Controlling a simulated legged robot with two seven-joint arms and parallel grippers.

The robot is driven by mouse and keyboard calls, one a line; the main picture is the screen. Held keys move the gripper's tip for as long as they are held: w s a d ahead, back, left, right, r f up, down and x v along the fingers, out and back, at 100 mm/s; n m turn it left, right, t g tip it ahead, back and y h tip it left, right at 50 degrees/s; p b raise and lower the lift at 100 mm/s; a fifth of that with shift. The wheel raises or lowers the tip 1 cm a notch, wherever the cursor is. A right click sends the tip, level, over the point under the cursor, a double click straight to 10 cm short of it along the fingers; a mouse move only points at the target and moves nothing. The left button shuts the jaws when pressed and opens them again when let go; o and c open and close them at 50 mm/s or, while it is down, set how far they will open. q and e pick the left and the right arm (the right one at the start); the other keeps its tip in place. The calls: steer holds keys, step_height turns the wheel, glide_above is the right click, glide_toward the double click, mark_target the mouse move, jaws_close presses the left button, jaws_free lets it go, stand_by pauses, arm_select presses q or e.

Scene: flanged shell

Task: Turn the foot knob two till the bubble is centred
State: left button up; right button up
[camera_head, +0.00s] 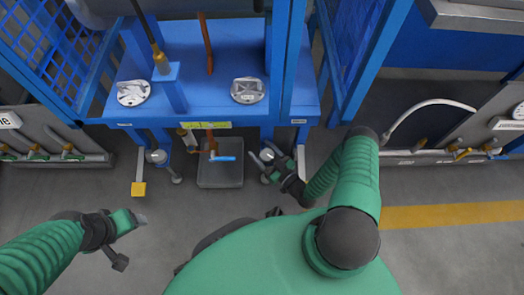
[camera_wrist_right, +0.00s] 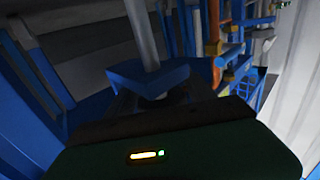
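Two round silver discs, left (camera_head: 133,92) and right (camera_head: 247,90), sit on the blue frame's deck; no bubble can be made out in either. Below the deck, a left foot (camera_head: 157,156) and a right foot (camera_head: 267,155) show at the frame's front; I cannot read which is two. My right gripper (camera_head: 271,160) is at the right foot, its fingers close to it; contact and finger gap are unclear. In the right wrist view a grey rod (camera_wrist_right: 143,35) rises through a blue bracket (camera_wrist_right: 150,76) ahead of the gripper. My left gripper (camera_head: 130,240) is spread open, empty, above the floor.
A grey box or plate (camera_head: 220,176) with a blue-handled valve (camera_head: 222,158) stands between the feet. Blue posts and mesh panels (camera_head: 50,45) flank the deck. A white hose (camera_head: 430,103) hangs at right. The left foreground floor is clear.

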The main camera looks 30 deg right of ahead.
steer(key=shift+o, duration=0.5)
steer(key=shift+s+r, duration=0.1)
steer(key=shift+s, duration=0.2)
steer(key=s+d+p, duration=0.2)
steer(key=s+p, duration=0.3)
steer(key=s, duration=1.1)
steer(key=shift+d+p, duration=0.25)
steer(key=shift+p, duration=0.1)
steer(key=shift+s, duration=0.1)
